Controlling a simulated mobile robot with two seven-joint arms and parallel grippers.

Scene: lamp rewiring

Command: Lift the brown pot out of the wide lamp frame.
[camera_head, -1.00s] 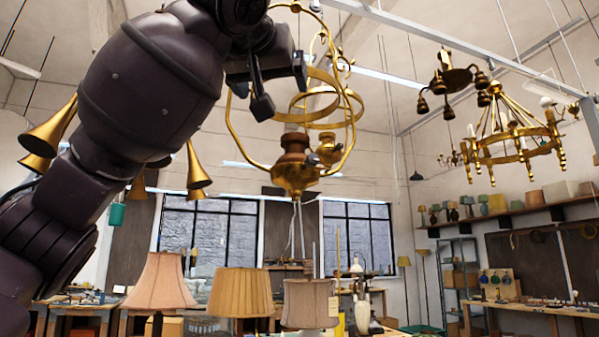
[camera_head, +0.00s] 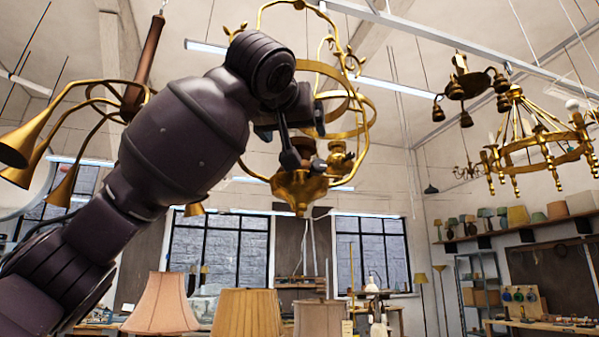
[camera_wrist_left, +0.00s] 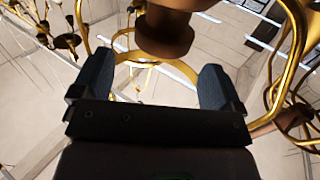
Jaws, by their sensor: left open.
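The wide lamp frame (camera_head: 370,116), a gold cage of curved bars and rings, hangs at the upper middle of the head view. My left gripper (camera_head: 300,143) is at its left side, in front of the brown pot (camera_head: 307,147). Most of the pot is hidden there behind the fingers; it stands over the frame's gold base (camera_head: 298,187). In the left wrist view, the open gripper (camera_wrist_left: 154,76) has its two fingers well apart. The brown pot (camera_wrist_left: 166,34) shows at the top, between and beyond them, with no visible contact. My right gripper is not in view.
A gold horn chandelier (camera_head: 60,150) hangs at the left, behind my left arm. A ring chandelier (camera_head: 540,148) and a smaller brass fixture (camera_head: 470,90) hang at the right. Fabric lampshades (camera_head: 245,312) stand below. Open air lies between the frame and the ring chandelier.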

